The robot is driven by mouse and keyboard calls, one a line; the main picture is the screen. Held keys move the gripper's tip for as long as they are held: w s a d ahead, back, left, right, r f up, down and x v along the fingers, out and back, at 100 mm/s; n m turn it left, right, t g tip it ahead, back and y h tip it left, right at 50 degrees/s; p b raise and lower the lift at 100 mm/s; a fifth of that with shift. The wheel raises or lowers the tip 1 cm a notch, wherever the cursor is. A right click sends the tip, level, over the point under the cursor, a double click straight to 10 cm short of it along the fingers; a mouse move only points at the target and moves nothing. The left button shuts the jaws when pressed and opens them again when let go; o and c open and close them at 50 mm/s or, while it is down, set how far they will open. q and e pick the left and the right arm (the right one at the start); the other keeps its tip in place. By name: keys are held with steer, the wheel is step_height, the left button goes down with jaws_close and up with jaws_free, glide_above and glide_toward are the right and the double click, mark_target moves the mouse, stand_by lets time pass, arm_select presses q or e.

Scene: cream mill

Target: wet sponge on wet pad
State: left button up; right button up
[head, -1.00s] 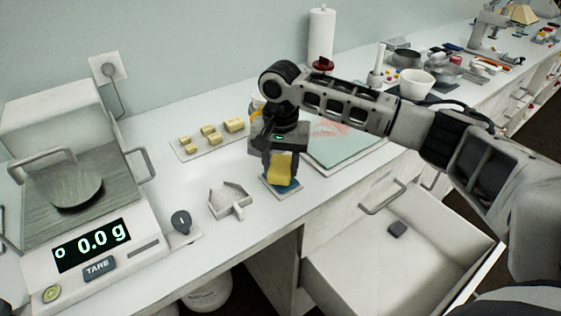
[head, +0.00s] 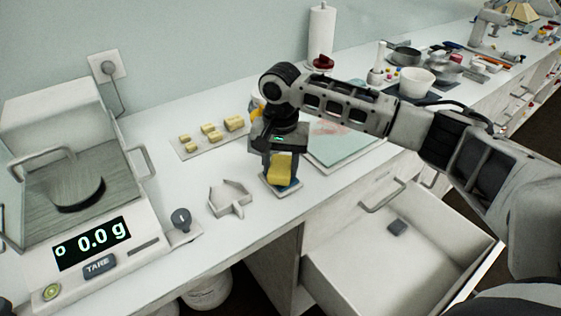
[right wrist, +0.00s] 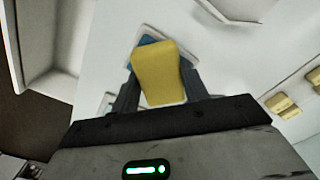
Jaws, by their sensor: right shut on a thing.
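The yellow sponge (head: 281,169) is between the fingers of my right gripper (head: 281,172), which is shut on it. In the right wrist view the sponge (right wrist: 160,74) fills the gap between the two dark fingers. A blue pad with a pale rim (head: 284,189) lies on the counter directly below the sponge. In the right wrist view a blue corner of the pad (right wrist: 146,40) shows behind the sponge. I cannot tell whether the sponge touches the pad. My left gripper is not in view.
A scale (head: 80,215) reading 0.0 g stands at the left. A small angular tray (head: 229,199) lies left of the pad. Yellow blocks sit on a white board (head: 212,143) behind. A pale green board (head: 345,148) lies to the right. An open drawer (head: 440,250) juts out in front.

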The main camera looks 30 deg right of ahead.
mark_target(280, 165)
steer(key=shift+s+f, duration=0.1)
steer(key=shift+f, duration=0.2)
stand_by(0.9)
steer(key=shift+r, duration=3.65)
